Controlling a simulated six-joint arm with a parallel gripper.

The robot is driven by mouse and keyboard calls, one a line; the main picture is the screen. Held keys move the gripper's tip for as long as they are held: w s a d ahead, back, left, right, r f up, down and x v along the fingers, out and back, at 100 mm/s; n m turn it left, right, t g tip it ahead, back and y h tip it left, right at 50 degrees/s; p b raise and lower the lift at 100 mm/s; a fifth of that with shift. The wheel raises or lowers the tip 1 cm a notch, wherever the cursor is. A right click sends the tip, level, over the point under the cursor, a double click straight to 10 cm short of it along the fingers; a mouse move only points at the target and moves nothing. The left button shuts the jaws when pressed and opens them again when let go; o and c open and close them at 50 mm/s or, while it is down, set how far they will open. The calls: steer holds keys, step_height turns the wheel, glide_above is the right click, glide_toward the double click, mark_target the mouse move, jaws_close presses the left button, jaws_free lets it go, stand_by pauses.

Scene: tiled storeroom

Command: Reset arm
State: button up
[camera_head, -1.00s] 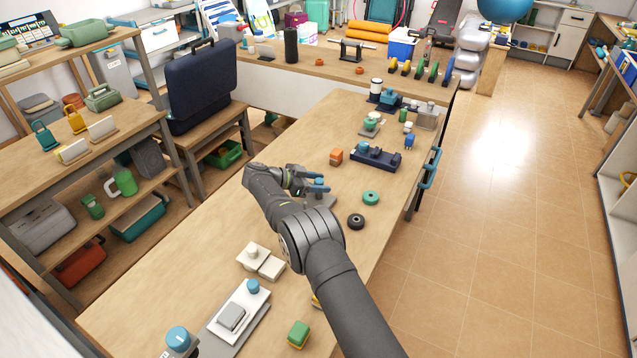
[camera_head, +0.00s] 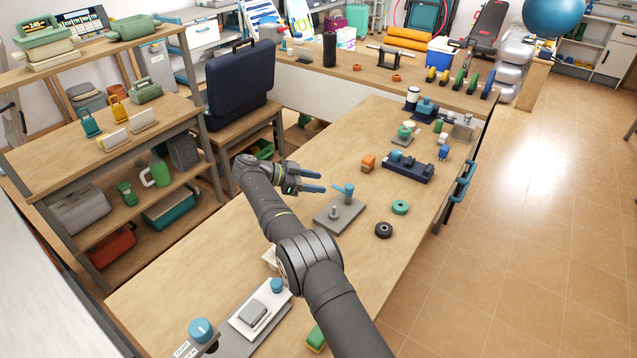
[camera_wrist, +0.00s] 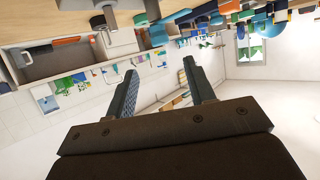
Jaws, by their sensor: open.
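My gripper (camera_head: 322,181) is at the middle of the workbench (camera_head: 250,234), above its surface, with its fingers pointing right in the head view. The fingers are apart and nothing is between them; the wrist view also shows the open gripper (camera_wrist: 160,88). Just right of and below the fingertips stands a grey plate fixture (camera_head: 340,218) with a metal peg and a blue handle (camera_head: 345,192). The fingertips look apart from the blue handle.
A white plate device (camera_head: 260,308) and a blue knob (camera_head: 200,329) are near the front. A dark blue case (camera_head: 240,85) stands to the left.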

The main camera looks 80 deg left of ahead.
mark_target(349, 186)
steer(key=x, duration=1.2)
steer(key=shift+f, duration=0.1)
steer(key=shift+w, duration=0.1)
steer(key=shift+d+n+y, duration=0.1)
steer(key=shift+n+y, duration=0.2)
steer(key=shift+n+g+y, duration=0.8)
steer(key=shift+n+y, duration=1.2)
steer(key=shift+y, duration=0.2)
steer(key=n+g+y, duration=0.2)
steer(key=n+y, duration=0.1)
steer(key=shift+n+g+y, duration=1.6)
steer(key=shift+n+g, duration=0.2)
steer(key=shift+n, duration=0.3)
steer(key=shift+n+g, duration=0.3)
